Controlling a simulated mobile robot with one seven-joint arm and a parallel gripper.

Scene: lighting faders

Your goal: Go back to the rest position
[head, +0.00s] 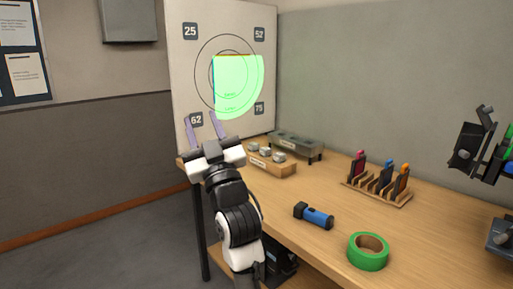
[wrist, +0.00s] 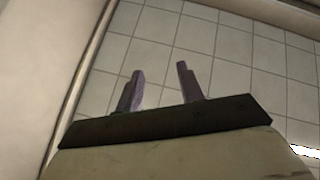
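My gripper (head: 202,129) is at the left end of the workbench, in front of the lower part of a white target board (head: 185,60). Its two purple fingers stand apart and point up in the head view. The wrist view also shows my gripper (wrist: 160,80) with its fingers apart and nothing between them. Behind the fingers in the wrist view is a pale tiled surface (wrist: 235,45). No marker for the rest position can be made out.
The wooden bench (head: 330,200) holds a blue flashlight (head: 314,215), green tape (head: 368,252), a slotted rack (head: 378,190), a wooden block with knobs (head: 262,165) and a grey tray (head: 296,146). A green light patch (head: 238,85) lies on the board. Open floor (head: 110,235) is at left.

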